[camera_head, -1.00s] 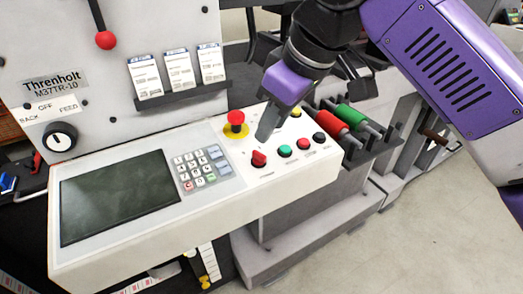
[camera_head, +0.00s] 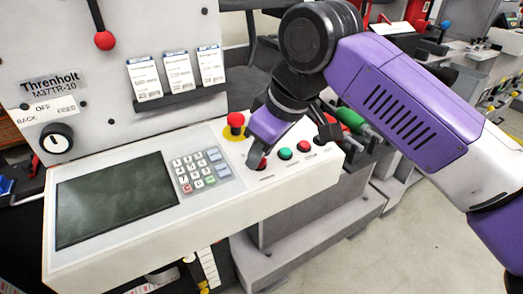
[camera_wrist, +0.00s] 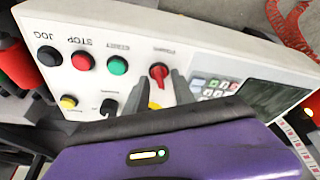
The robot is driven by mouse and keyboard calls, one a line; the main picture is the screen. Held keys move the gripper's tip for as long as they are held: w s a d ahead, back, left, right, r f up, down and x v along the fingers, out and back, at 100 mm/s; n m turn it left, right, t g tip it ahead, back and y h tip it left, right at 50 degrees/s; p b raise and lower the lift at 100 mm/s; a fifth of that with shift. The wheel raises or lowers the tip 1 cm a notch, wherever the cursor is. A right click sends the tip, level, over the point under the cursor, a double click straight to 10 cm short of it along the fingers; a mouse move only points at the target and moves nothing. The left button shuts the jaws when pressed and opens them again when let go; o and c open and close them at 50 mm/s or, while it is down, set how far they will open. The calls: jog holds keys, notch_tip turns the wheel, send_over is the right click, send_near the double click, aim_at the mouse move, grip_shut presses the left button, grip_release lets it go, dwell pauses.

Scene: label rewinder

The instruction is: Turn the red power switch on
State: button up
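The red power switch (camera_wrist: 158,73) is a rotary knob above the word POWER, which reads upside down in the wrist view. In the head view the switch (camera_head: 262,163) is partly covered by my gripper (camera_head: 257,152). In the wrist view my gripper (camera_wrist: 160,78) is open, with one fingertip on each side of the switch's lower part. The tips are at or very close to the knob; I cannot tell whether they touch it. The knob's ridge looks roughly upright in the wrist view.
The white console (camera_head: 230,215) also carries a green button (camera_wrist: 117,65), a red stop button (camera_wrist: 82,61), a black jog button (camera_wrist: 48,56), a keypad (camera_head: 195,172) and a dark screen (camera_head: 115,198). A red mushroom button (camera_head: 236,120) on a yellow base stands close behind my gripper.

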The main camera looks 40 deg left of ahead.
grip_shut()
jog(key=shift+r+m+p, duration=0.15)
jog(key=shift+m+p, duration=0.25)
jog(key=shift+p, duration=0.35)
jog(key=shift+s+r+m+p, duration=0.15)
jog(key=shift+m+p, duration=0.45)
jog(key=shift+p, duration=0.5)
jog(key=m+t+p, duration=0.1)
jog(key=m+p, duration=0.1)
jog(key=p, duration=0.2)
jog(key=shift+m, duration=0.3)
jog(key=m+p, duration=0.3)
jog(key=p, duration=0.1)
jog(key=shift+t+h+p, duration=0.3)
jog(key=shift+t+p, duration=0.1)
jog(key=m+p, duration=0.2)
jog(key=p, duration=0.1)
jog(key=shift+f, duration=0.2)
jog(key=shift+f+m, duration=0.1)
jog(key=shift+m, duration=0.3)
